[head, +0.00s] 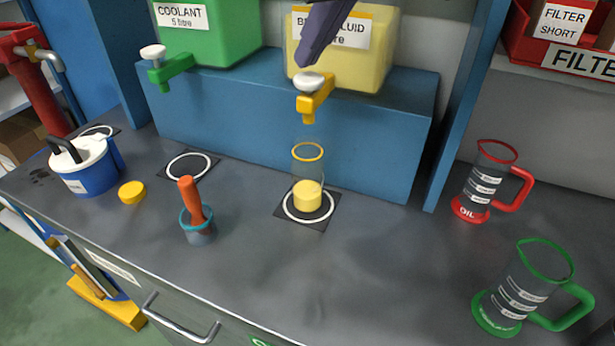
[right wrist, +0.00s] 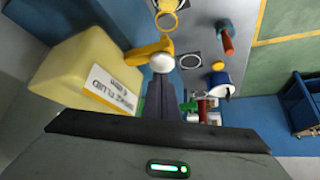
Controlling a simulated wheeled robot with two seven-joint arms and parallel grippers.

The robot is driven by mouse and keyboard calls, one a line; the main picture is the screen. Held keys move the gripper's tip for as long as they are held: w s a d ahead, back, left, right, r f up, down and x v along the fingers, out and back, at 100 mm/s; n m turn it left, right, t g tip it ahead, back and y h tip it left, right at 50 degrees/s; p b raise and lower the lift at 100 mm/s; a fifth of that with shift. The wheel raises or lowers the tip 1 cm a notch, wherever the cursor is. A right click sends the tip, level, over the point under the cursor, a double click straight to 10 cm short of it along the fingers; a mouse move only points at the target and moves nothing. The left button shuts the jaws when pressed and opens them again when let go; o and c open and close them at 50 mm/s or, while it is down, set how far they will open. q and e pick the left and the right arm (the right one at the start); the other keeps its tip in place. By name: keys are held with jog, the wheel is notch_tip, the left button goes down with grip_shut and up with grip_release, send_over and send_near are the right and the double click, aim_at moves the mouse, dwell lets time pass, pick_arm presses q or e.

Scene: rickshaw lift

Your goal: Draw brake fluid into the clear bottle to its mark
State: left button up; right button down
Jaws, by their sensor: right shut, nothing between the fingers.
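The clear bottle (head: 308,170) stands upright on a white-ringed black mat (head: 322,216), under the yellow tap (head: 314,101) of the yellow brake fluid tank (head: 380,70). Yellow fluid (head: 307,195) fills its lower part; clear wall shows above, and I cannot make out the mark. No stream shows between spout and bottle. My right gripper (head: 309,58) is shut and empty, pointing down just above the tap's white knob (head: 309,80). In the right wrist view its fingertips (right wrist: 162,76) are close to the knob; I cannot tell whether they touch. My left gripper is not in view.
A green coolant tank (head: 225,48) with its tap is at left. A yellow cap (head: 132,191), a cup with an orange-handled tool (head: 198,225) and a blue-white canister (head: 85,167) stand left. Red (head: 485,183) and green (head: 525,290) jugs stand right. The front middle bench is clear.

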jog(key=shift+f, duration=0.15)
dwell(0.4)
jog(key=shift+f+b, duration=0.45)
jog(key=shift+f, duration=0.2)
jog(key=shift+s+f, duration=0.1)
dwell(3.7)
notch_tip(320, 180, up, 6)
jog(key=p, duration=0.6)
jog(key=shift+r, duration=0.25)
jog(key=shift+f, duration=0.1)
